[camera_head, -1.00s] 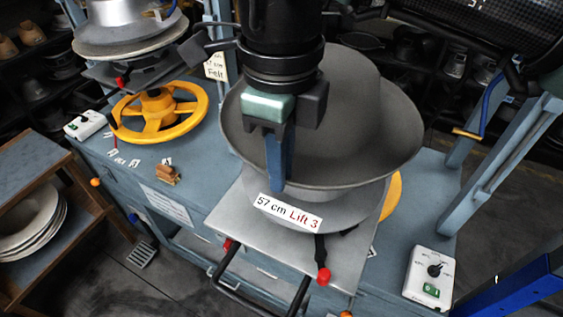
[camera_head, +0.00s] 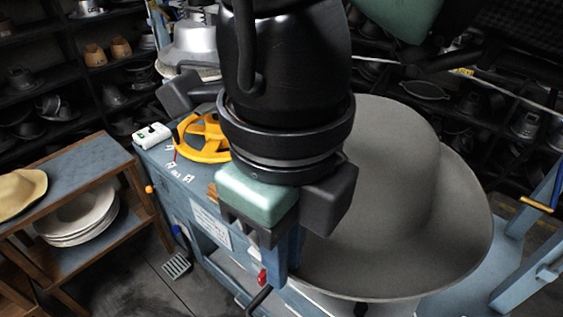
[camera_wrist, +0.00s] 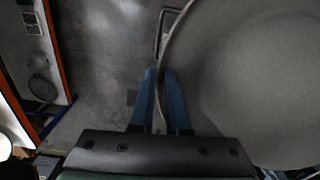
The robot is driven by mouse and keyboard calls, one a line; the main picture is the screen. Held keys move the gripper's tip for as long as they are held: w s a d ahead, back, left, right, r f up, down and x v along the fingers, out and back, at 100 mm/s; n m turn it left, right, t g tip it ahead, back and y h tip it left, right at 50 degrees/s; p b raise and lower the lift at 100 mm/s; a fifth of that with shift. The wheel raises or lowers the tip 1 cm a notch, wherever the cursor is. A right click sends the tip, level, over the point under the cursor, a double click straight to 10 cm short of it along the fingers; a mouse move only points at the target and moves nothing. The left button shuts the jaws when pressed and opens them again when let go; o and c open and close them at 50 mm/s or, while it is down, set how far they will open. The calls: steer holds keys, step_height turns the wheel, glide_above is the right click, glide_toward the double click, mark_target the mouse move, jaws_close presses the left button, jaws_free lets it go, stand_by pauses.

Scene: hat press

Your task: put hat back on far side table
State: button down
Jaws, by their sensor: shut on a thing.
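A large grey felt hat (camera_head: 395,190) fills the right of the head view, crown up and tilted. My gripper (camera_head: 288,262) is shut on the near left edge of its brim. In the wrist view the two blue fingers (camera_wrist: 160,95) pinch the brim edge, and the hat (camera_wrist: 250,85) spreads to the right. A wooden side table (camera_head: 75,165) with a blue-grey top stands at the left. A tan hat (camera_head: 20,190) lies on that top, cut off by the picture edge. My wrist hides part of the grey hat and the press behind it.
The blue press bench (camera_head: 190,195) with a yellow handwheel (camera_head: 203,138) stands between the side table and the hat. A stack of pale hats (camera_head: 78,222) sits on the table's lower shelf. Bare floor and a foot pedal (camera_head: 177,265) lie between table and bench.

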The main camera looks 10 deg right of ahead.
steer(key=s+a, duration=0.3)
steer(key=a, duration=0.1)
steer(key=shift+s+a+r+b, duration=0.3)
steer(key=shift+s+a+r, duration=0.05)
steer(key=shift+r, duration=0.1)
steer(key=shift+a, duration=0.1)
